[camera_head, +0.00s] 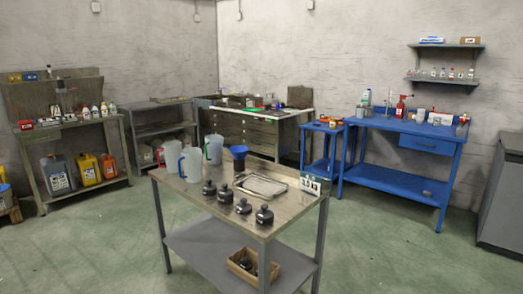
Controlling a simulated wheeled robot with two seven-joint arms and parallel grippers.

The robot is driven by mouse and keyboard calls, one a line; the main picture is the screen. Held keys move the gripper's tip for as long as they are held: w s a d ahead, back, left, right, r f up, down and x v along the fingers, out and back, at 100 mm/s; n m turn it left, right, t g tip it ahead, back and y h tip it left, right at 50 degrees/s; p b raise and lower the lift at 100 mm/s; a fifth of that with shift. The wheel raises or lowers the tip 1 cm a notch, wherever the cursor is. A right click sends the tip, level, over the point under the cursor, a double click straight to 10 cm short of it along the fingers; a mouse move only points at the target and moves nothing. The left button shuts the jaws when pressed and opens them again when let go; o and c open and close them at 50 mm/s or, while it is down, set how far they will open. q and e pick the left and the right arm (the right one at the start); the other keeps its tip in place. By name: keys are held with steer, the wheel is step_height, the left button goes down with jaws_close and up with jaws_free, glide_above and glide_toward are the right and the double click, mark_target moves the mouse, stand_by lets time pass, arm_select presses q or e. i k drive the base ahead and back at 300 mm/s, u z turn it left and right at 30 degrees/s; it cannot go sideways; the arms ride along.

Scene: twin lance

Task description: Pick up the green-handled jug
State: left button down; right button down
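Three translucent white jugs stand upright on the near metal table (262,222), toward its back left. The rearmost jug (216,148) appears to be the green-handled one; its handle is on its left side and is small in view. A red-handled jug (173,155) stands at the left. A blue-handled jug (193,164) stands between and in front of them. Neither of my grippers is in view.
The table also holds a blue funnel (238,154), a wire-like tray (261,186), several black weights (264,215) and a number sign (311,185). A box (246,266) sits on its lower shelf. Benches line the walls; green floor around the table is clear.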

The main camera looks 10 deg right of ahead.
mark_target(214, 143)
steer(key=u, duration=0.85)
steer(key=i, duration=6.85)
steer(key=z, duration=2.8)
steer(key=i, duration=1.85)
